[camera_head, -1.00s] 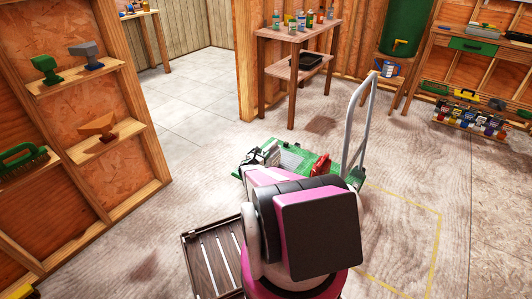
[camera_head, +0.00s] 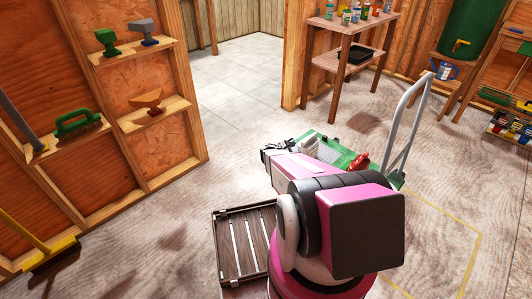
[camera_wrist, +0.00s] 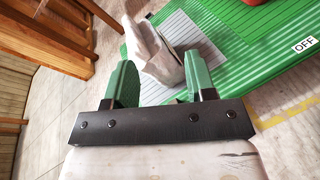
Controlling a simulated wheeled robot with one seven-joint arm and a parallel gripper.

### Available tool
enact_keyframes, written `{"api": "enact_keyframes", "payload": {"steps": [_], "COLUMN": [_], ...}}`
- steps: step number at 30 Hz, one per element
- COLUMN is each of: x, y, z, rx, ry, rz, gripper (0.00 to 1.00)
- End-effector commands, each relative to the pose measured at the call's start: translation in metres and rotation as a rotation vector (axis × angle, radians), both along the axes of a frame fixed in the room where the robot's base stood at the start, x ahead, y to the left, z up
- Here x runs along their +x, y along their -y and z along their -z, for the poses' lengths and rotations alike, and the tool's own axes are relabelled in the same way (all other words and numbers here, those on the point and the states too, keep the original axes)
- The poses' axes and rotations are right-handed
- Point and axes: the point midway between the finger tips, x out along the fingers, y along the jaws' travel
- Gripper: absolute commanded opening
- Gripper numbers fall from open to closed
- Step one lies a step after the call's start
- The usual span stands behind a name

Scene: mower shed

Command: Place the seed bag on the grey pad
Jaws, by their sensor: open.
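A white, lumpy object (camera_wrist: 165,62), which looks like the seed bag, shows in the wrist view in front of and between my gripper's fingers. The grey pad (camera_wrist: 205,25) is a ribbed panel on a green cart deck (camera_wrist: 262,75). The white object overlaps the pad's left edge in this view; I cannot tell whether it rests on it. My gripper (camera_wrist: 158,52) is open, with green fingers spread on either side of the object. In the head view my gripper (camera_head: 272,154) is at the cart's left end, and the pad (camera_head: 328,150) is partly hidden by my arm.
The cart has a tall grey handle (camera_head: 405,125) and a red object (camera_head: 359,161) on its deck. A slatted brown crate (camera_head: 240,245) is on the floor at front. A wooden table (camera_head: 350,62) stands behind. Clear floor (camera_head: 235,90) lies at back left.

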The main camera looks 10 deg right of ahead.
Motion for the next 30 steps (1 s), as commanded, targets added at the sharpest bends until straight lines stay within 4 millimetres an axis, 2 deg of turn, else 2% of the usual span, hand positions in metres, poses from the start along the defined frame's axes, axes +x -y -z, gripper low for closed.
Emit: {"api": "enact_keyframes", "payload": {"steps": [1, 5, 8, 14, 18, 24, 27, 30], "x": [-0.016, -0.048, -0.072, -0.119, -0.148, -0.175, -0.180, -0.181], "y": [-0.005, -0.023, -0.043, -0.098, -0.145, -0.197, -0.211, -0.217], "z": [-0.019, -0.047, -0.067, -0.106, -0.136, -0.171, -0.180, -0.184], "rx": [0.068, 0.279, 0.445, 0.776, 0.998, 1.225, 1.282, 1.306], "ry": [0.052, 0.198, 0.305, 0.484, 0.570, 0.621, 0.625, 0.626], "rz": [0.054, 0.227, 0.371, 0.670, 0.885, 1.123, 1.188, 1.216], "gripper": [0.51, 0.51, 0.51, 0.51, 0.51, 0.51, 0.51, 0.51]}}
